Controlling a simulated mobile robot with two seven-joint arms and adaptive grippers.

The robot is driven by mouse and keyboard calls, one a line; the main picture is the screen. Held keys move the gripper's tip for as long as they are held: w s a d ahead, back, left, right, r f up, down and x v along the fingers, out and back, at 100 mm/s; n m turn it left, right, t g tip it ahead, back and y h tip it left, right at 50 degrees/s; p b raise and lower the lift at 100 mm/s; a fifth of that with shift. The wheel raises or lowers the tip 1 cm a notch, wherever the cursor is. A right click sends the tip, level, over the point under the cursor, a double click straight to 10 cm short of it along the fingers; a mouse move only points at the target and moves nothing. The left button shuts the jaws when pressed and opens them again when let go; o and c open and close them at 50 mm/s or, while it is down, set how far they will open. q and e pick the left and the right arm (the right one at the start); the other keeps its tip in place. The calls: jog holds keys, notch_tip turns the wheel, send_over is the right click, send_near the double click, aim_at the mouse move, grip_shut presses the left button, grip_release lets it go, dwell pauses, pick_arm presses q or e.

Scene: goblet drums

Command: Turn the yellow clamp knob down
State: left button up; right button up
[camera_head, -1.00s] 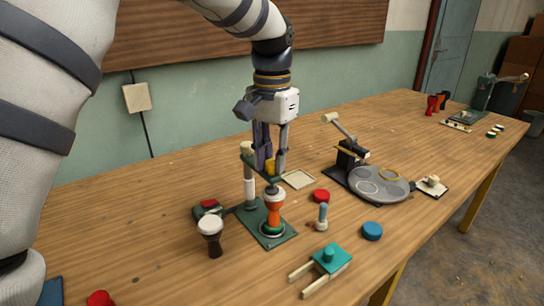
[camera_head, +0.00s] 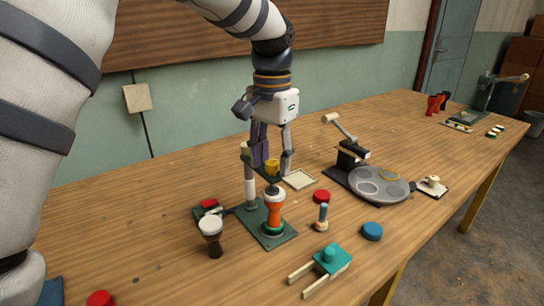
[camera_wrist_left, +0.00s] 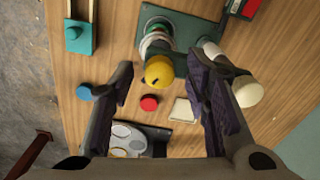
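The yellow clamp knob (camera_head: 272,166) sits on top of the arm of a green clamp stand (camera_head: 267,222). An orange goblet drum (camera_head: 274,208) stands upright on the stand's base under the knob. My left gripper (camera_head: 272,160) points down at the knob. In the left wrist view the yellow knob (camera_wrist_left: 159,70) shows between and beyond the two spread fingers, and neither finger appears to touch it. My left gripper is open. My right gripper is not in view.
A dark goblet drum (camera_head: 212,238) stands left of the stand. A teal clamp piece (camera_head: 330,260), a small peg (camera_head: 322,218), a red disc (camera_head: 321,196) and a blue disc (camera_head: 372,231) lie to the right. A grey round plate fixture (camera_head: 380,184) is farther right.

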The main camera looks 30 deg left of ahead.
aim_at(272, 161)
pick_arm(q)
notch_tip(272, 161, up, 12)
dwell(0.3)
dwell(0.3)
